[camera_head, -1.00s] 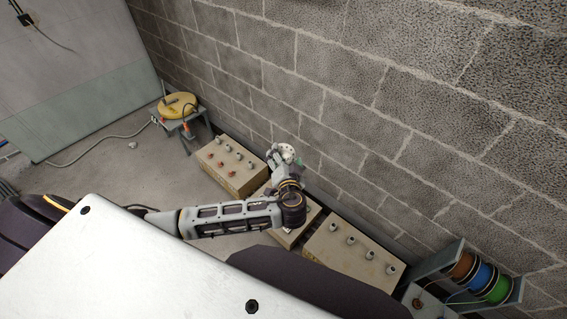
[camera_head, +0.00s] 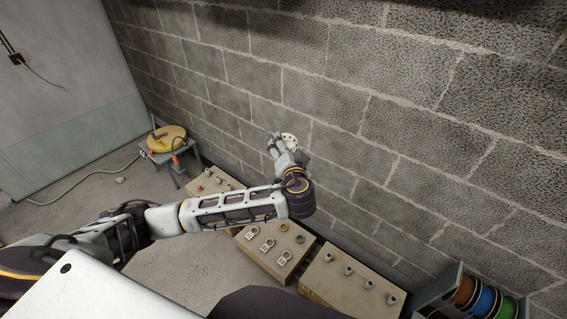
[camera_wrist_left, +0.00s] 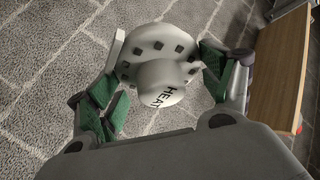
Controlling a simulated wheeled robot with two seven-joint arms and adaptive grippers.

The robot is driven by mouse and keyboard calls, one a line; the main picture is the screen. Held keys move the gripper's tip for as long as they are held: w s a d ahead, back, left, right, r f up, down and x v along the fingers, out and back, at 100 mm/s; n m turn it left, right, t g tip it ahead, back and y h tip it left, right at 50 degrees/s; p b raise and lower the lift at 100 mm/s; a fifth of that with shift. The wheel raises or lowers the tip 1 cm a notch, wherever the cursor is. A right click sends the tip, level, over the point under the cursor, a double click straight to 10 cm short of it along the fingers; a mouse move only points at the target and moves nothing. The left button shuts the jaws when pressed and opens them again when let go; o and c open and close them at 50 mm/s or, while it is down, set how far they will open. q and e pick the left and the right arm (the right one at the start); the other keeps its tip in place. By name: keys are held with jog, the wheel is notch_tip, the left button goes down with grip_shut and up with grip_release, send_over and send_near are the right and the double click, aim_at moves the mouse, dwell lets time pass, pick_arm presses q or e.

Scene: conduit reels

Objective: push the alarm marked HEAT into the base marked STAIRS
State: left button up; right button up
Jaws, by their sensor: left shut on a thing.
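The alarm marked HEAT (camera_wrist_left: 160,78) is a white round piece with a domed middle and dark slots around its rim. In the left wrist view it sits between the green pads of my left gripper (camera_wrist_left: 165,72), which is shut on it. In the head view the alarm (camera_head: 289,141) shows as a small white disc at the tip of my left gripper (camera_head: 280,145), in front of the block wall. No base with a readable STAIRS mark shows. My right gripper is out of view.
The middle box (camera_head: 265,262) bears several small white and coloured fittings. The right box (camera_head: 335,285) bears several grey knobs. My forearm partly covers the left box (camera_head: 212,179). Coloured reels (camera_head: 483,298) stand at far right, a yellow reel (camera_head: 167,138) on a stool.

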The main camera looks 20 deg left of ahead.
pick_arm(q)
jog(key=w+d+r+m+t+h+b, duration=0.1)
jog(key=w+d+r, duration=0.1)
jog(key=r, duration=0.8)
jog(key=w+d+r+m+t+h, duration=0.1)
jog(key=d+r, duration=0.1)
jog(key=r, duration=0.8)
jog(key=w+d+r+m+h+b, duration=0.1)
jog(key=w+d+r, duration=0.1)
jog(key=r, duration=0.9)
jog(key=s+d+r+m+h, duration=0.2)
jog(key=d+r+m+h, duration=0.1)
jog(key=r, duration=0.6)
jog(key=s+d+r+m+h+b, duration=0.1)
jog(key=s+d+r+m+h, duration=0.1)
jog(key=d+r+m+h, duration=0.2)
jog(key=s+d+r+m+h, duration=0.3)
jog(key=r+h, duration=0.6)
jog(key=r, duration=0.6)
jog(key=shift+d+r+m+t+b, duration=0.2)
jog(key=shift+d+m+t+b, duration=0.2)
jog(key=shift+d, duration=0.55)
jog(key=shift+a, duration=0.15)
jog(key=shift+w, duration=0.1)
